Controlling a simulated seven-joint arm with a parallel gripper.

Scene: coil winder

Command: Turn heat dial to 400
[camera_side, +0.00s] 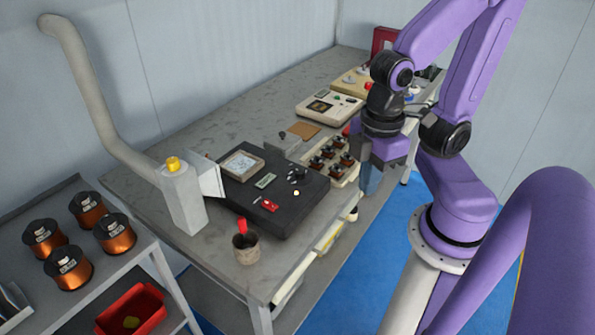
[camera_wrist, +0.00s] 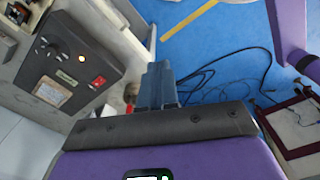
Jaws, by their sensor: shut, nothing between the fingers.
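The black control box (camera_side: 262,190) lies on the grey bench, with a small dark dial (camera_side: 297,175) toward its right side. A green display (camera_side: 265,181), a red switch (camera_side: 269,205) and a lit amber lamp (camera_side: 296,193) share its top. In the wrist view the box (camera_wrist: 106,62) is at upper left, with its dial (camera_wrist: 42,43) near the edge; the dial's setting is too small to read. My gripper (camera_side: 372,186) hangs to the right of the box, off the bench edge and apart from the dial. Its blue fingers (camera_wrist: 158,68) are shut and empty.
A tray of small copper coils (camera_side: 327,160) stands just right of the box. A cup with a red-handled tool (camera_side: 246,247) stands at the front corner. Blue floor (camera_side: 370,245) lies below my gripper.

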